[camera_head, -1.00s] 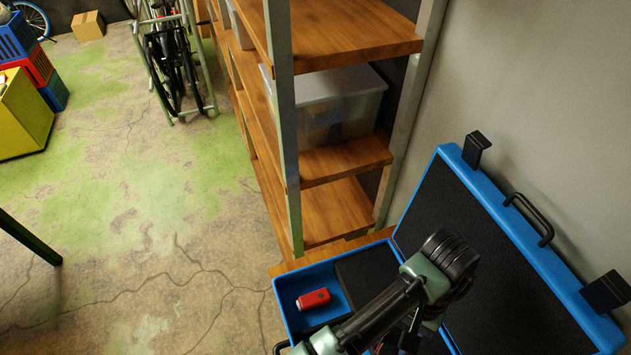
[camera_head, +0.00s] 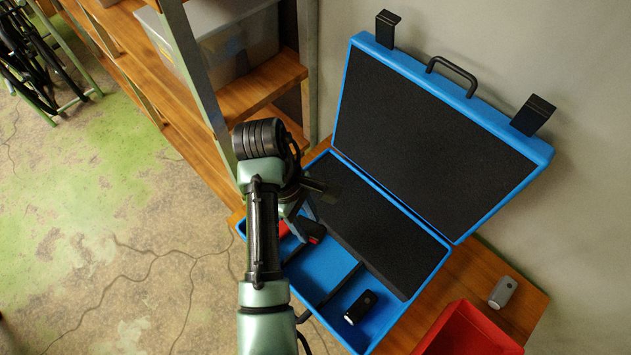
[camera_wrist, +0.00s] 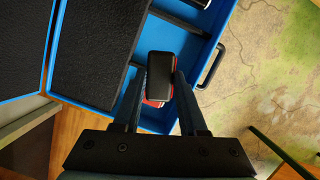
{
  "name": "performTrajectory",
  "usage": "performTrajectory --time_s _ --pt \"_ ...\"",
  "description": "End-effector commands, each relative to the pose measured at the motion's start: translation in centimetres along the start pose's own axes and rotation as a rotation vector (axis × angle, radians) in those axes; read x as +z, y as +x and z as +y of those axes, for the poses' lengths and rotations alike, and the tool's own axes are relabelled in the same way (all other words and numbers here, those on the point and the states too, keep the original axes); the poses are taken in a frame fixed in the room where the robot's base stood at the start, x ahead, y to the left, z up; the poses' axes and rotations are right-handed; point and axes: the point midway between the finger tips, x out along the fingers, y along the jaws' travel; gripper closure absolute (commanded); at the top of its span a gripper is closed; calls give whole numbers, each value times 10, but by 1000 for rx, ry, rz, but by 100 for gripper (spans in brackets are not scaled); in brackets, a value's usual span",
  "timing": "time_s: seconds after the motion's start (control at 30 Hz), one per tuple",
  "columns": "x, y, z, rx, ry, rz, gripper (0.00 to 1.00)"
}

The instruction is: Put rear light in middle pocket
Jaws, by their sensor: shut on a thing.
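The rear light is a dark block with red edges, seen between my fingers in the wrist view (camera_wrist: 160,75). It also shows, partly covered, beside my arm in the head view (camera_head: 313,231). My gripper (camera_wrist: 163,82) is shut on it, over the left part of the open blue case (camera_head: 444,262). The middle pocket (camera_head: 326,271) shows a bare blue floor between two dark dividers. A red item (camera_head: 284,229) shows in the left pocket, mostly hidden by my arm. I cannot tell how high the held light is.
A black light (camera_head: 361,307) lies in the right pocket. The foam-lined lid (camera_head: 430,130) stands open behind. A red bin (camera_head: 468,332) and a grey device (camera_head: 503,292) are on the wooden bench at right. Shelving (camera_head: 215,90) stands close at left.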

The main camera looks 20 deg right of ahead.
Motion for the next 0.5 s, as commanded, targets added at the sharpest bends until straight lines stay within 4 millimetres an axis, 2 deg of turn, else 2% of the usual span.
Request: performTrajectory --time_s 0.03,0.17,0.3,0.5 --pt "10 10 8 31 -100 -7 100" --pt "26 25 14 120 -434 -6 100" --pt "33 43 4 214 -785 -1 100" --pt "29 57 -17 306 -1111 3 100"
